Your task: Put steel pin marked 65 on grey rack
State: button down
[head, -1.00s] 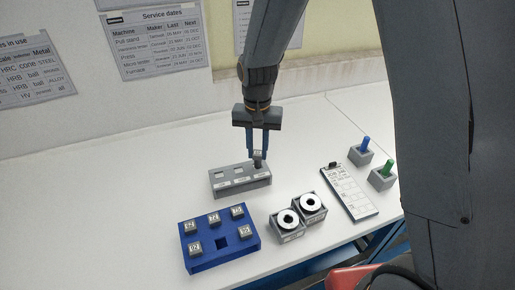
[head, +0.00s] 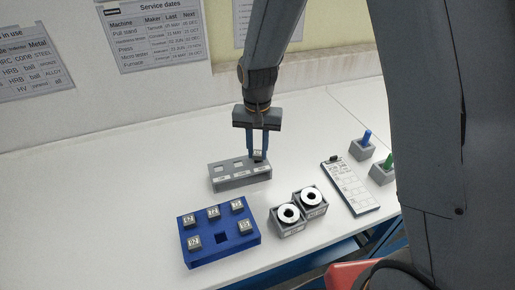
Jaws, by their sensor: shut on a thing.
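My gripper (head: 261,152) points down over the right end of the grey rack (head: 240,184), with its blue fingers shut on a steel pin (head: 259,155). The pin's light top mark shows between the fingertips but is too small to read. The pin's lower end is at the rack's right socket; I cannot tell how deep it sits. The rack's left and middle sockets look empty, and pale labels run along its front.
A blue block (head: 205,258) in front holds several marked steel pins and has one empty square hole. Two grey boxes with ring-shaped tops (head: 289,213) stand to its right.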

jog(key=shift+f, duration=0.5)
jog(key=c, duration=1.4)
grip_release()
jog(key=shift+r+b, duration=0.85)
jog(key=shift+r, duration=3.1)
jog(key=s+d+n, duration=0.1)
jog(key=s+d, duration=0.9)
jog(key=s+d+n, duration=0.1)
jog(key=s+d, duration=0.3)
jog(key=d, duration=0.1)
jog(key=shift+s+f+n+t, duration=0.15)
jog(key=shift+s+n+t, duration=0.15)
jog(key=shift+s+t, duration=0.1)
